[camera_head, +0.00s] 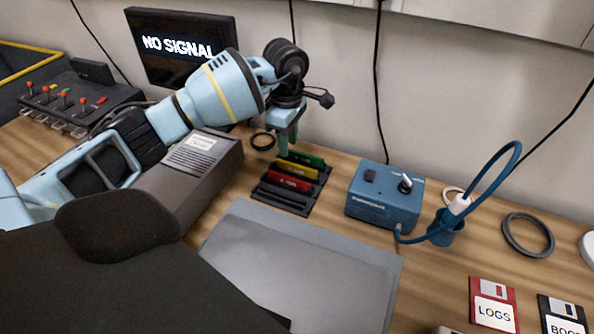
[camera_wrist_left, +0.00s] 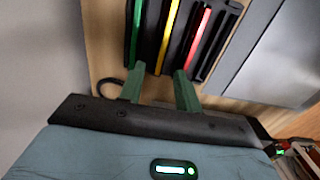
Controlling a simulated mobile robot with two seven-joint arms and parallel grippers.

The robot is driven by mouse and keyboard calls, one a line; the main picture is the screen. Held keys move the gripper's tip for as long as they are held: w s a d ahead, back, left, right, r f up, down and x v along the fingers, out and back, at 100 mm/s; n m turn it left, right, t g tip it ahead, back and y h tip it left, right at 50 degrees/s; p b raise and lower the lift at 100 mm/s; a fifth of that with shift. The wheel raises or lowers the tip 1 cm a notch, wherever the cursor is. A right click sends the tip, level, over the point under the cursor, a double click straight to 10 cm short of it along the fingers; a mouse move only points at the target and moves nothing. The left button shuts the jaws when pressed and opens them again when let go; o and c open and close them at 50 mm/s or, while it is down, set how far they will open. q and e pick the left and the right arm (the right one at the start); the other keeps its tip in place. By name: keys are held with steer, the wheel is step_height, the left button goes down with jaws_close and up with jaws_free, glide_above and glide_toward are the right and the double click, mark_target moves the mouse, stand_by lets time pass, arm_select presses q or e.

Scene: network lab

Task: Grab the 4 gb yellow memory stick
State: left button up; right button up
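The yellow memory stick (camera_head: 297,172) stands in a dark slotted rack (camera_head: 283,201), between a green stick (camera_head: 305,158) and a red stick (camera_head: 288,182). Its label is too small to read. My left gripper (camera_head: 288,141) is above the back end of the rack, pointing down. In the left wrist view its two green fingers (camera_wrist_left: 159,70) are apart with nothing between them. The yellow stick (camera_wrist_left: 169,30) lies ahead of the gap, with the green stick (camera_wrist_left: 135,25) and red stick (camera_wrist_left: 198,38) to either side. My right gripper is not in view.
A grey box (camera_head: 195,165) stands left of the rack, under my left arm. A blue power box (camera_head: 383,200) stands to the right, with a blue cable beside it. A grey mat (camera_head: 300,262) lies in front. Floppy disks (camera_head: 493,305) lie at the lower right.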

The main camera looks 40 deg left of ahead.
mark_target(286, 162)
arm_select(q)
steer(key=shift+s+a+f, duration=0.1)
steer(key=shift+a+f, duration=0.05)
steer(key=shift+f, duration=1.4)
steer(key=shift+s+a+f, duration=0.1)
steer(key=shift+f, duration=1.4)
jaws_close()
